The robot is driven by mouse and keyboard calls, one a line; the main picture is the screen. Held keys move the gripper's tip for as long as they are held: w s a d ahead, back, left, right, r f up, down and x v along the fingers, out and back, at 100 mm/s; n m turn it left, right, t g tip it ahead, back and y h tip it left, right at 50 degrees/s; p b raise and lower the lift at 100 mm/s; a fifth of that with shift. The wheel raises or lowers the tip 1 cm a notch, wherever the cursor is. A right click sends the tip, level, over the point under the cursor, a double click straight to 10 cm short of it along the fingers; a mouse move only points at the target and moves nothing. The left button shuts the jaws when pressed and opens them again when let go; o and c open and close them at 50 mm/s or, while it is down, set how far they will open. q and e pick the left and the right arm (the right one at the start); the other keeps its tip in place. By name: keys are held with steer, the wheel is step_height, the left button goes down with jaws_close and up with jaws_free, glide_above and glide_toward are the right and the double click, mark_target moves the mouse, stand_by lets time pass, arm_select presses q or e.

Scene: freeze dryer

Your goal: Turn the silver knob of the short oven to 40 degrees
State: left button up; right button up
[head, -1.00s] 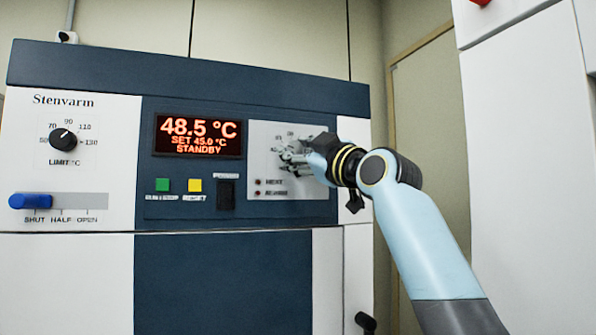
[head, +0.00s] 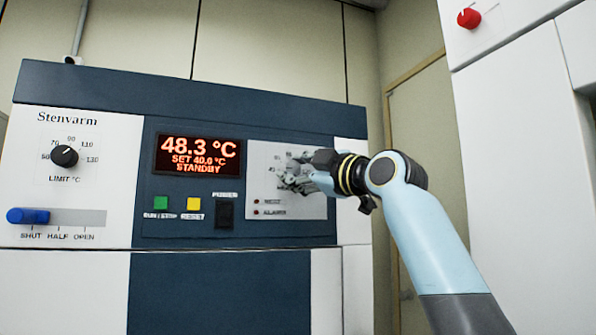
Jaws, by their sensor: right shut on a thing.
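The oven (head: 60,270) has a dark blue panel with a lit display (head: 198,156) reading 48.3 °C, SET 40.0 °C, STANDBY. To the right of the display is a light grey dial plate (head: 262,188) with scale marks. My right gripper (head: 291,176) is at this plate, shut on the silver knob. The gripper's fingers hide the knob and part of its scale, so its pointer cannot be read. My left gripper is not in view.
A black LIMIT knob (head: 64,156) and a blue slider (head: 28,216) are on the left. Green (head: 160,203) and yellow (head: 194,204) buttons and a black power switch (head: 225,212) sit below the display. A white cabinet with a red knob (head: 469,18) stands at right.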

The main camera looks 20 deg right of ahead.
steer(key=o, duration=1.1)
steer(key=shift+o, duration=0.2)
steer(key=v, duration=0.7)
steer(key=shift+s, duration=0.2)
steer(key=shift+f, duration=0.1)
